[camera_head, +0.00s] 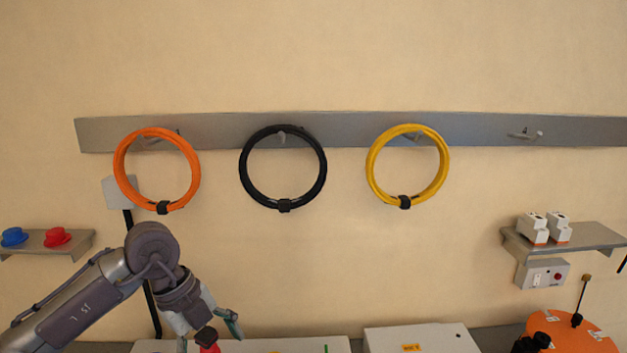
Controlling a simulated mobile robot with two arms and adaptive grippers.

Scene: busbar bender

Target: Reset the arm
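My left arm comes in from the lower left. Its gripper (208,334) points down near the bottom edge, with its two fingers spread apart. A small dark piece over a red one (209,348) shows between the fingers; I cannot tell whether it is touched. My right gripper is out of view. An orange disc-shaped device (565,335) with a thin upright lever (581,297) stands at the lower right, partly cut off.
Orange (121,178), black (243,175) and yellow (370,172) cable rings hang on a grey wall rail (345,130). A left shelf (50,252) holds blue and red pieces. A right shelf (590,240) holds white modules. Pale boxes (400,338) line the bottom. The middle wall is clear.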

